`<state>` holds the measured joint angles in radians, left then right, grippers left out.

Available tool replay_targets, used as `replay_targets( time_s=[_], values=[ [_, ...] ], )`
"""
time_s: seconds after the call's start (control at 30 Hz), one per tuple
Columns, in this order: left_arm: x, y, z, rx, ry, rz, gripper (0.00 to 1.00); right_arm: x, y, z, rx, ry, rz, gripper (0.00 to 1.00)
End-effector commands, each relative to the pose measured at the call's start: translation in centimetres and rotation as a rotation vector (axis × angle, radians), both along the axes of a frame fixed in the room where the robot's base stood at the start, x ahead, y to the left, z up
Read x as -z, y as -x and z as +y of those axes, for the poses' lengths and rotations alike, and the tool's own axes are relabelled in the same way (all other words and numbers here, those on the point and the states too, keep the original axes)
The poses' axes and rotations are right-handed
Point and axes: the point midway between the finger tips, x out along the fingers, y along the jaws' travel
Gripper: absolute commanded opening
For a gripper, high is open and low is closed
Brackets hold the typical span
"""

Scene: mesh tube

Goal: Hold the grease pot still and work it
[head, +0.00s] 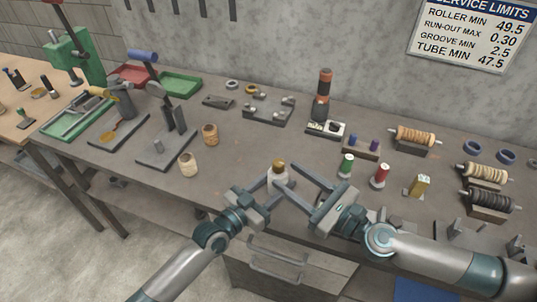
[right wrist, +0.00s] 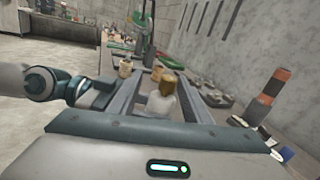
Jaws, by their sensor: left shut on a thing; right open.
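The grease pot (head: 278,179), a small pale pot with a brownish-gold top, stands upright near the front edge of the bench. It also shows in the right wrist view (right wrist: 161,105). My left gripper (head: 268,184) is shut on the pot from the left, low on its body. My right gripper (head: 284,175) is open, its fingertips coming from the right on either side of the pot's upper part. In the right wrist view the pot shows between the open fingers (right wrist: 155,98). I cannot tell whether they touch it. The pot's lower part is partly hidden by the fingers.
Two tan pots (head: 188,164) (head: 210,134) stand to the left. A black-and-orange bottle (head: 323,95) stands behind. The bench between the pot and the back parts is clear.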

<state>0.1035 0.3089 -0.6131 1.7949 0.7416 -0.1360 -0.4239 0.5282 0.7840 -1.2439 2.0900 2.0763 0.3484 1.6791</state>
Motion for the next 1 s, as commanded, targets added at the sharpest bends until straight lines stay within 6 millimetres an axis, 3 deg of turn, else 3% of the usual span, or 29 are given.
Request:
replay_targets(
  time_s=[0.1,0.3,0.73,1.0],
  values=[
    [0.0,0.0,0.0,0.0,0.001,-0.001,0.13,0.7,-0.1,-1.6,0.041,-0.044,0.078,0.44],
    [0.0,0.0,0.0,0.0,0.001,-0.001,0.13,0.9,-0.2,-2.4,0.063,-0.071,0.117,0.44],
    [0.0,0.0,0.0,0.0,0.001,-0.001,0.13,0.9,-0.5,-2.1,0.062,-0.071,0.115,0.44],
    [0.0,0.0,0.0,0.0,0.001,-0.001,0.13,0.8,-2.3,-0.1,0.061,-0.072,0.112,0.44]
  ],
)
